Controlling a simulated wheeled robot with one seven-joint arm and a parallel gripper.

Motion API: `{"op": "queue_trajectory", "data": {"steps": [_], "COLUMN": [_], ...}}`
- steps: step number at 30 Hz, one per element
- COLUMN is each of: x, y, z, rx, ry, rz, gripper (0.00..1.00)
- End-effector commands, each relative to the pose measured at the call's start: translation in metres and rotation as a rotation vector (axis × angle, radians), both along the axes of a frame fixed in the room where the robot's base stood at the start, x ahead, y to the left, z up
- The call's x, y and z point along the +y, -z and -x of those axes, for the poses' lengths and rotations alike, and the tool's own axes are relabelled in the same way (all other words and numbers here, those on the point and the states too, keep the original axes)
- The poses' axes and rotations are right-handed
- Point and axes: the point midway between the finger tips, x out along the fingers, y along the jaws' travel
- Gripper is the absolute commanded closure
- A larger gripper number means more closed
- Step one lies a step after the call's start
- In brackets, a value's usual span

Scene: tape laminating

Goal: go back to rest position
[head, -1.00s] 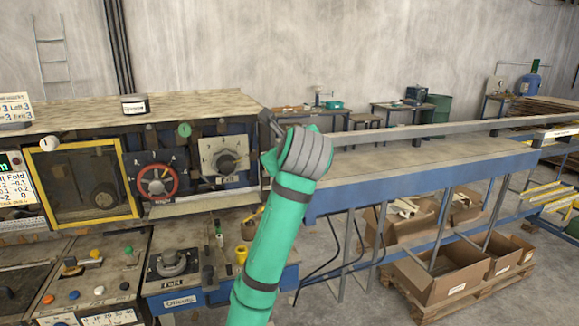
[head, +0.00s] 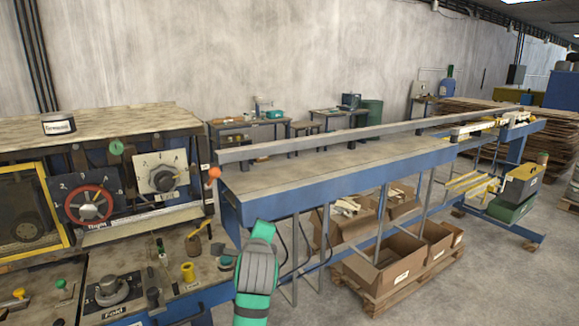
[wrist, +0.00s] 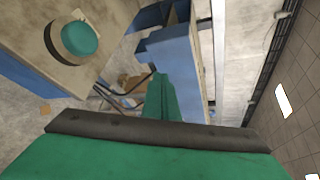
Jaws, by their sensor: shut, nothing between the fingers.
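In the wrist view, my gripper (wrist: 161,82) shows as a narrow green shape beyond a dark grey bar. Its fingers are together with nothing between them. It points toward the floor and a blue machine frame, touching nothing that I can see. In the head view, a green and grey part of my arm (head: 258,272) stands at the bottom centre, in front of the long blue bench (head: 330,185). The gripper itself cannot be made out in the head view.
The control panel with a red handwheel (head: 90,203) and a dial knob (head: 163,179) is at left. Cardboard boxes (head: 385,262) sit on a pallet under the bench. Open floor (head: 500,290) lies at right.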

Motion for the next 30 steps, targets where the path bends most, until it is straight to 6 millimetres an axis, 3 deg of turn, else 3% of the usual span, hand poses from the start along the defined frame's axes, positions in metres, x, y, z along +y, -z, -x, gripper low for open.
{"op": "queue_trajectory", "data": {"steps": [1, 3, 8, 15, 23, 30], "x": [-0.008, -0.017, -0.036, -0.061, -0.084, -0.098], "y": [0.025, 0.051, 0.108, 0.184, 0.254, 0.303], "z": [0.004, 0.011, 0.031, 0.075, 0.138, 0.209], "rx": [-0.001, -0.014, -0.037, -0.063, -0.087, -0.104], "ry": [0.0, -0.005, -0.023, -0.065, -0.124, -0.19], "rz": [0.056, 0.131, 0.304, 0.554, 0.809, 1.026], "gripper": [1.0, 1.0, 1.0, 1.0, 1.0, 1.0]}}
